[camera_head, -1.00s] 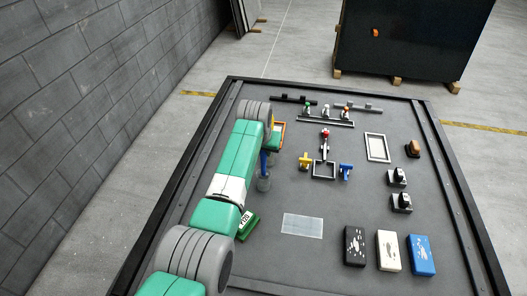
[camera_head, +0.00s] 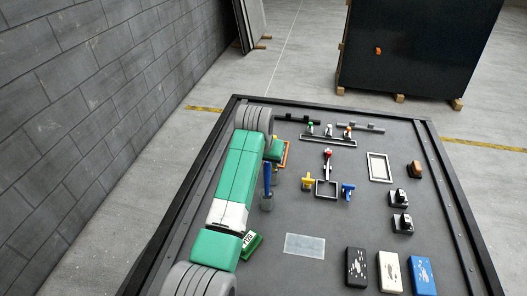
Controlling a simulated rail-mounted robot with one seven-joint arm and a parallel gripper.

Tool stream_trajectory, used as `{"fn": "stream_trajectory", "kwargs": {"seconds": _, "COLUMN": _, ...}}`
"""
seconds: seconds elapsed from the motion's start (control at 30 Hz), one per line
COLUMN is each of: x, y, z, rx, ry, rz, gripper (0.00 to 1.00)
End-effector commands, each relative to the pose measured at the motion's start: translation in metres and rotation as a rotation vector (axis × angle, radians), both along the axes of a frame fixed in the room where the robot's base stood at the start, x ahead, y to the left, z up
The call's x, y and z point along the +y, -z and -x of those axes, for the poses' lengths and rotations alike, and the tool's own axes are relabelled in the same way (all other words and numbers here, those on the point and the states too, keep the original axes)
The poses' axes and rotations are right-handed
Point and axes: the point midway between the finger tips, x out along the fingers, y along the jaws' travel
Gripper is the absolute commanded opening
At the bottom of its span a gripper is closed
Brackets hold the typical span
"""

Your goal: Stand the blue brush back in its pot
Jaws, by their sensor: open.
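The blue brush (camera_head: 267,178) stands upright toward the left of the dark table. My green and grey arm reaches along the table's left side, just left of the brush. A short green wrist part of mine shows just beyond the brush's top.
Yellow (camera_head: 307,182) and blue (camera_head: 347,191) pieces flank a dark square frame (camera_head: 326,189). A green labelled block (camera_head: 251,243) lies by my arm. A pale sheet (camera_head: 304,245) lies near front centre, with bare table around it.

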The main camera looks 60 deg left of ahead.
Motion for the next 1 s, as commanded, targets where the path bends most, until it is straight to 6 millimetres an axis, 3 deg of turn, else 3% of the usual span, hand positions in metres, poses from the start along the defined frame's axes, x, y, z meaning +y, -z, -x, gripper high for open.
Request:
{"fn": "stream_trajectory", "kwargs": {"seconds": 0.03, "x": -0.003, "y": -0.012, "z": 0.003, "rx": -0.001, "ry": 0.0, "rz": -0.001, "gripper": 0.44}}
{"fn": "stream_trajectory", "kwargs": {"seconds": 0.2, "x": -0.01, "y": -0.032, "z": 0.009, "rx": 0.001, "ry": 0.0, "rz": -0.001, "gripper": 0.44}}
{"fn": "stream_trajectory", "kwargs": {"seconds": 0.77, "x": -0.014, "y": -0.039, "z": 0.007, "rx": -0.007, "ry": 0.006, "rz": -0.01, "gripper": 0.44}}
{"fn": "stream_trajectory", "kwargs": {"seconds": 0.87, "x": -0.042, "y": -0.061, "z": -0.031, "rx": -0.094, "ry": 0.069, "rz": -0.104, "gripper": 0.44}}
{"fn": "stream_trajectory", "kwargs": {"seconds": 0.97, "x": -0.111, "y": -0.115, "z": -0.094, "rx": -0.297, "ry": 0.191, "rz": -0.283, "gripper": 0.44}}
{"fn": "stream_trajectory", "kwargs": {"seconds": 1.0, "x": -0.147, "y": -0.142, "z": -0.114, "rx": -0.398, "ry": 0.243, "rz": -0.354, "gripper": 0.44}}
